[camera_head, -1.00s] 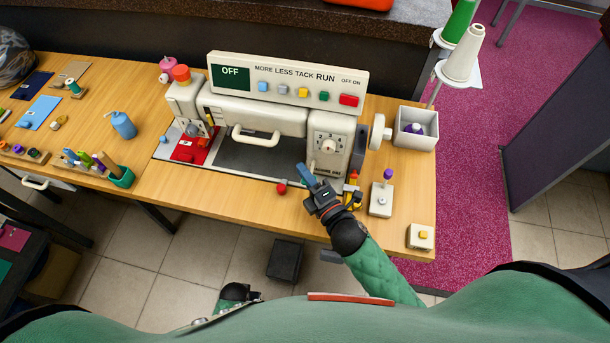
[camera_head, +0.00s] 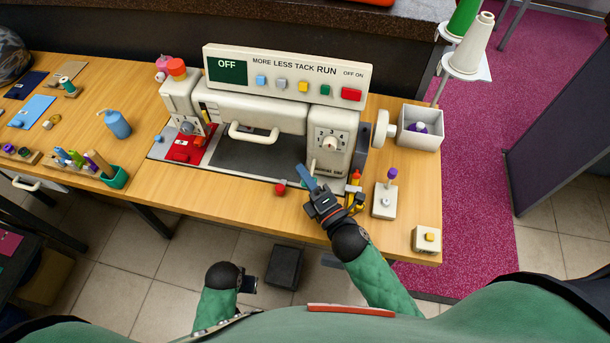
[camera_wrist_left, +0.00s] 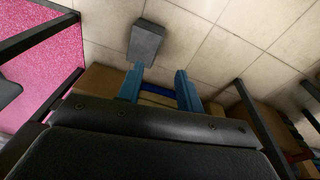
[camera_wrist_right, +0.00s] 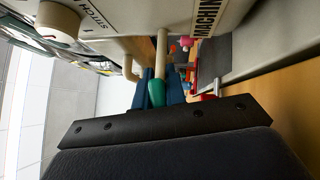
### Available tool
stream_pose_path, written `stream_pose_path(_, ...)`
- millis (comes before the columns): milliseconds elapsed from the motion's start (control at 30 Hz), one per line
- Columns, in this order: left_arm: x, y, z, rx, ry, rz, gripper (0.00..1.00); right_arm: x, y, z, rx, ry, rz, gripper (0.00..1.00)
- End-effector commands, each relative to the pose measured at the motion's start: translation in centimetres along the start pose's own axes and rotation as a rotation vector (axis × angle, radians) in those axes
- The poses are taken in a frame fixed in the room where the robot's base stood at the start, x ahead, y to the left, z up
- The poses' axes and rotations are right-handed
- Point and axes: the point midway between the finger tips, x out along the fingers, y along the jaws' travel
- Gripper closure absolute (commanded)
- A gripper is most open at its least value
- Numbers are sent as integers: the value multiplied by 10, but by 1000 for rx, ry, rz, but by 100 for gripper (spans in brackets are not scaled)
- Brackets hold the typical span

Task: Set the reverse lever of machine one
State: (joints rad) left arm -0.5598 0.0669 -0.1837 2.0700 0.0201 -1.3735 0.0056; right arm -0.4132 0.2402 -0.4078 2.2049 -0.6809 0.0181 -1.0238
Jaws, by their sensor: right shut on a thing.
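The white sewing machine (camera_head: 262,110) stands on the wooden table, and its display reads OFF. The reverse lever, a cream rod with a green tip (camera_wrist_right: 156,93), sticks out of its right-hand head below the stitch dial (camera_head: 331,141). My right gripper (camera_head: 303,172) is at the front of that head. In the right wrist view its blue fingers are shut on the lever's green end (camera_wrist_right: 158,88). In the head view the fingers partly hide the lever. My left gripper (camera_wrist_left: 160,85) is open and empty, low in front of the table above the floor.
A red knob (camera_head: 280,189) is left of my right gripper at the table's front edge. A dark pedal (camera_head: 284,267) is on the floor.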

Motion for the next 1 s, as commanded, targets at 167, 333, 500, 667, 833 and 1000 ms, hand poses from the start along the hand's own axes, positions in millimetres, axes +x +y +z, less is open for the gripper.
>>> stream_pose_path(167, 0, 0, 0, 0, 0, 0, 64, 1, 2, 1, -2, -1, 2, 100)
stream_pose_path(333, 0, 0, 0, 0, 1, 0, 64, 0, 1, 1, -1, -1, 1, 65)
stream_pose_path(500, 0, -1, -2, 1, 3, -1, 64, 0, 1, 0, 0, 0, 1, 65)
stream_pose_path(667, 1, -1, -1, 1, 0, -1, 64, 1, 5, 1, -2, 1, 2, 65)
stream_pose_path(833, -7, 0, -1, 2, -7, -1, 64, 4, 24, 4, -3, 2, 5, 65)
stream_pose_path(1000, -35, 5, -1, -2, -1, 8, 64, 0, 45, 13, -5, 0, 4, 61)
